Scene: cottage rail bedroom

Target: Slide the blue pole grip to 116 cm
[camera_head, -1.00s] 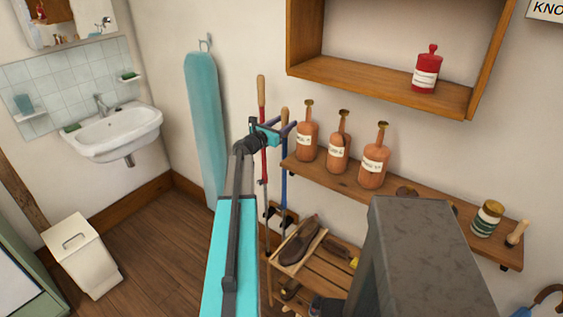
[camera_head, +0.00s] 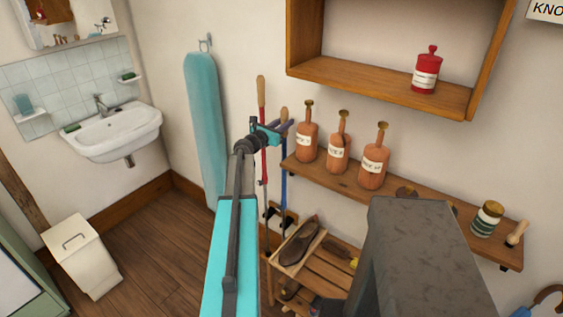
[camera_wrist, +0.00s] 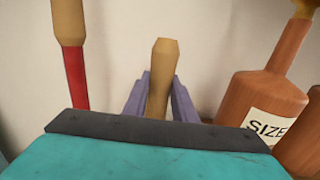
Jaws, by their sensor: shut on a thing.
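The blue pole (camera_head: 284,183) stands upright near the wall, to the right of a red pole (camera_head: 264,160). Its wooden grip (camera_head: 284,115) shows above my gripper (camera_head: 283,128). In the wrist view the wooden grip (camera_wrist: 159,80) stands between the two purple fingers of my gripper (camera_wrist: 160,98), which are shut on it. The red pole's wooden grip (camera_head: 261,91) reaches higher, and it shows at the left in the wrist view (camera_wrist: 68,24). No height scale can be read in these frames. My arm hides part of the poles in the head view.
A wall shelf (camera_head: 335,184) with several brown bottles (camera_head: 307,136) is close to the right of my gripper. An ironing board (camera_head: 205,130) hangs at the left. A slatted rack with a shoe (camera_head: 299,243) stands below. A wooden cabinet (camera_head: 380,85) is above the bottles.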

